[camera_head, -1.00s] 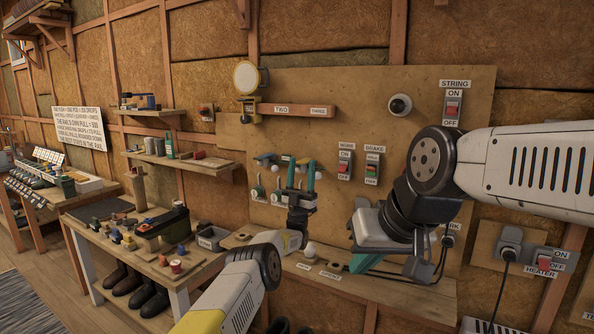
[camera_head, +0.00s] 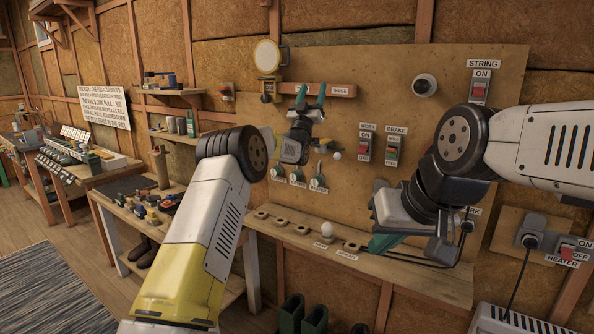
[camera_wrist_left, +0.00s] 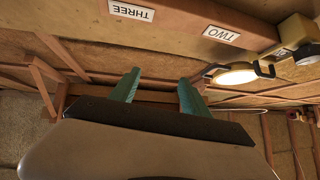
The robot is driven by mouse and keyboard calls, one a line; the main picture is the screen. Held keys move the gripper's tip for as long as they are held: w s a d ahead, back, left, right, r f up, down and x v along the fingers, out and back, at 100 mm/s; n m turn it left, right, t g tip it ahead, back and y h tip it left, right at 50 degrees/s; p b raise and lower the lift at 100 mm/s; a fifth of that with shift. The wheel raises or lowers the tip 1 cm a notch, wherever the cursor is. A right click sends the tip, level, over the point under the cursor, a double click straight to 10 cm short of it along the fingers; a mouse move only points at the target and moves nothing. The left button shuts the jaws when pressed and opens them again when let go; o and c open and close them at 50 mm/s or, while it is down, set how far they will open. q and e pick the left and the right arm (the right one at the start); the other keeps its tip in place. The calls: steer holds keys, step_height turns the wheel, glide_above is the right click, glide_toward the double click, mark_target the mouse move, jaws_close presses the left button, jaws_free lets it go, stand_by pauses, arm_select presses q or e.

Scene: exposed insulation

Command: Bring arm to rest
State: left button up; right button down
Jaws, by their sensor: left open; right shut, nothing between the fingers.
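My left gripper (camera_head: 311,97) is raised in front of the board, its teal fingers apart and pointing up, with nothing between them. It overlaps the labelled wooden rail in the head view; I cannot tell whether it touches. The left wrist view shows its two fingers (camera_wrist_left: 158,92) apart and empty below the rail's TWO and THREE labels. My left arm (camera_head: 205,220) is bent at the lower left. My right gripper (camera_head: 384,243) is low by the board's shelf, mostly hidden behind my right wrist; only a teal bit shows. My right arm (camera_head: 545,150) comes in from the right.
The wooden board (camera_head: 400,110) carries a round lamp-like disc (camera_head: 267,54), the rail (camera_head: 345,91), WORK and BRAKE switches (camera_head: 378,150) and small gauges (camera_head: 297,176). A workbench (camera_head: 120,215) stands left.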

arm_select(q)
steer(key=s+a+r+g+y, duration=0.3)
steer(key=a+r+g, duration=0.1)
steer(key=a+r, duration=0.1)
steer(key=s+a+f+n+g+y, duration=0.1)
steer(key=s+a+f+g, duration=0.1)
steer(key=s+a, duration=0.35)
steer(key=s+a+f+g+y, duration=0.1)
steer(key=s+a+g+y, duration=0.15)
steer(key=s, duration=0.55)
steer(key=s+a+f+g, duration=0.2)
steer(key=s+f, duration=0.5)
steer(key=s, duration=0.6)
steer(key=s+a+f+g, duration=0.2)
steer(key=s+f+g, duration=0.3)
steer(key=s, duration=0.9)
steer(key=s+a+f+n+g, duration=0.1)
steer(key=s+a+f+g, duration=0.1)
steer(key=s+f, duration=0.8)
steer(key=s+g+y, duration=0.1)
steer(key=s, duration=0.2)
steer(key=shift+s+a+f, duration=0.15)
steer(key=shift+s+a, duration=0.15)
steer(key=shift+a, duration=0.1)
steer(key=shift+g, duration=0.25)
